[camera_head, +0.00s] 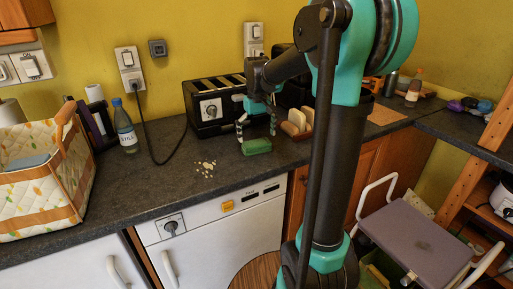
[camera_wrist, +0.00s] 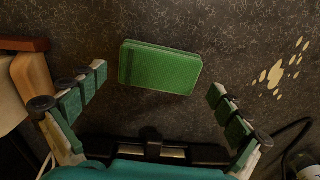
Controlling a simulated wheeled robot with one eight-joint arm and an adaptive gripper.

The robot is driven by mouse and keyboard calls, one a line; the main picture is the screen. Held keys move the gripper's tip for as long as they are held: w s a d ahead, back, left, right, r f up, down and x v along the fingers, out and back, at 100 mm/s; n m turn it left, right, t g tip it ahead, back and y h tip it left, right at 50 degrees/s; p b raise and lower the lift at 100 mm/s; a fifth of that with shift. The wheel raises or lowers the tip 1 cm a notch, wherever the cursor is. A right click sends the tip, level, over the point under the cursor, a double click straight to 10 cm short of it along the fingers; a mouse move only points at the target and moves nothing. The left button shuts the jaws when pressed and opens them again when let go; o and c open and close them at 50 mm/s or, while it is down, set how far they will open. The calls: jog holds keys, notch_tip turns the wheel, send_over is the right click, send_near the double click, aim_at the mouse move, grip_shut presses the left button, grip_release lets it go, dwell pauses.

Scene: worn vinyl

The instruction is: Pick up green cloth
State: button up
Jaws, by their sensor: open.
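The green cloth (camera_head: 257,146) is a small, flat, block-like green piece lying on the dark counter in front of the toaster. In the wrist view the green cloth (camera_wrist: 160,67) lies ahead of the fingertips, roughly midway between them and slightly tilted. My gripper (camera_head: 257,133) is over the counter just behind the cloth, pointing down. In the wrist view my gripper (camera_wrist: 158,85) has its two fingers spread wide, with nothing between them. I see no contact with the cloth.
A black toaster (camera_head: 209,106) stands behind. A rack with bread-like slices (camera_head: 296,123) is close on the right. A bottle (camera_head: 125,127) and a quilted basket (camera_head: 40,180) stand farther left. The counter's front edge is near the cloth.

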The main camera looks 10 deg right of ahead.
aim_at(257, 142)
jog(key=shift+w+f, duration=0.15)
jog(key=shift+f, duration=1.7)
jog(key=shift+c, duration=0.6)
jog(key=c, duration=0.6)
jog(key=shift+r, duration=0.1)
notch_tip(257, 142, up, 20)
jog(key=shift+f, duration=0.1)
